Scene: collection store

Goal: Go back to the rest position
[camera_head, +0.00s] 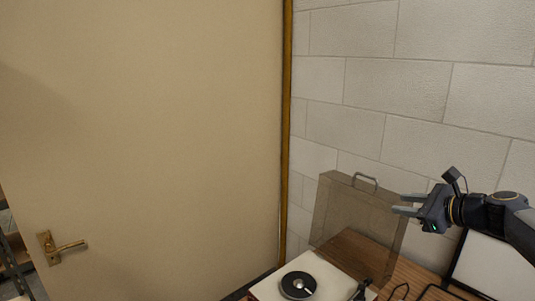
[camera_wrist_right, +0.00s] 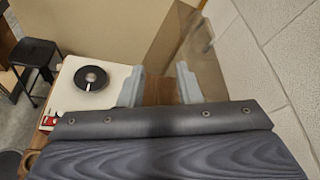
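My right gripper (camera_head: 404,204) comes in from the right in the head view, above a wooden table. Its two fingers are apart with nothing between them. The fingers also show in the right wrist view (camera_wrist_right: 159,88), spread with a gap. A see-through lid with a metal handle (camera_head: 358,214) stands raised just left of and behind the gripper; I cannot tell whether they touch. The lid belongs to a white record player (camera_head: 268,290) with a black disc (camera_head: 298,285) on it. My left gripper is not in view.
The wooden table (camera_head: 408,272) stands against a white block wall (camera_head: 420,90). A black-framed panel (camera_head: 490,262) lies beneath my right arm. A beige door (camera_head: 140,130) with a brass handle fills the left. A black stool (camera_wrist_right: 34,58) shows in the wrist view.

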